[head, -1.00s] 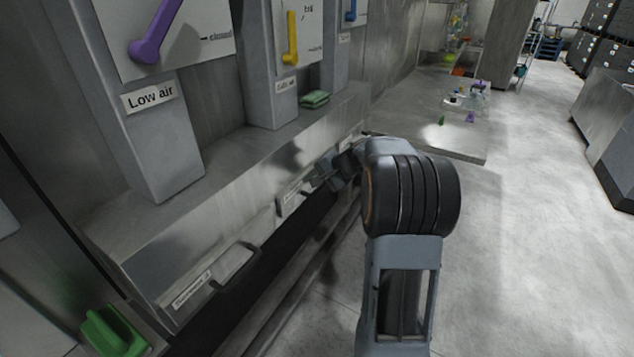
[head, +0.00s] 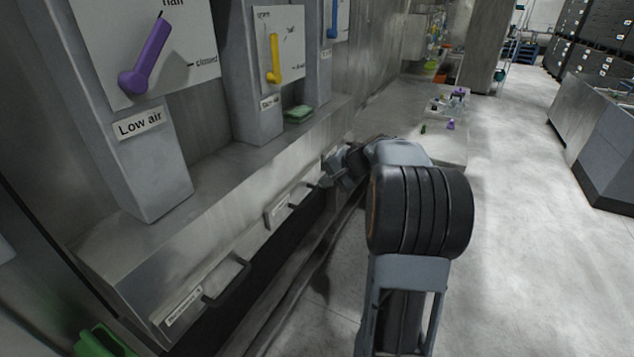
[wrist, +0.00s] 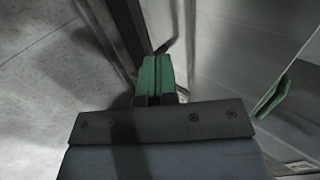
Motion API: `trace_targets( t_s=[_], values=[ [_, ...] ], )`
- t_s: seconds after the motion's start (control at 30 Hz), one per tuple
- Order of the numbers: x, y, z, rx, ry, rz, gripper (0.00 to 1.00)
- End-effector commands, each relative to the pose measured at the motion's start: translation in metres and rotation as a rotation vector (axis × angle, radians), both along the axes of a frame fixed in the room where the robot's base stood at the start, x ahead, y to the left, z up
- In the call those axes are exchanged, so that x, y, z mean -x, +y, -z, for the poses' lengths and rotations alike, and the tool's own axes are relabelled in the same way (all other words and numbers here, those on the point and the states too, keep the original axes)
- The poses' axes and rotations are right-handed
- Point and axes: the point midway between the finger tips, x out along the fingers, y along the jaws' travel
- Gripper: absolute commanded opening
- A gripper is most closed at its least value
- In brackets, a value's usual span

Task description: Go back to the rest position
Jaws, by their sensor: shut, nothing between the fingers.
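My gripper (head: 326,181) is beside the front of the steel ledge in the head view, near its drawer-like fronts. It is small and partly dark there. In the wrist view its two green fingers (wrist: 157,75) are together with nothing visible between them. My arm reaches forward from the lower right of the head view and bends at a thick dark joint.
The steel ledge (head: 215,212) runs along the left, with handled fronts. Above it are a purple lever (head: 148,62), a yellow lever (head: 273,60) and a blue lever (head: 334,18). A green folded item (head: 299,114) lies on the ledge. Open floor (head: 535,200) is to the right.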

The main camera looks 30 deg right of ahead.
Motion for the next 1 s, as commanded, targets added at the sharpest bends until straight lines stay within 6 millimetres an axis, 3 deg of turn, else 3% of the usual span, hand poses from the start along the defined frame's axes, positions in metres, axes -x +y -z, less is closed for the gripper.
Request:
trace_targets(
  t_s=[0.3,0.43,0.53,0.63,0.8,1.0],
  values=[
    [0.003,0.001,-0.007,-0.001,0.002,-0.009,0.00],
    [0.021,0.000,0.021,0.051,0.096,-0.024,0.00],
    [0.056,0.014,0.042,0.150,0.200,-0.089,0.00],
    [0.096,0.049,0.050,0.302,0.279,-0.222,0.00],
    [0.158,0.101,0.053,0.570,0.319,-0.463,0.00],
    [0.206,0.141,0.049,0.808,0.249,-0.682,0.00]
  ],
)
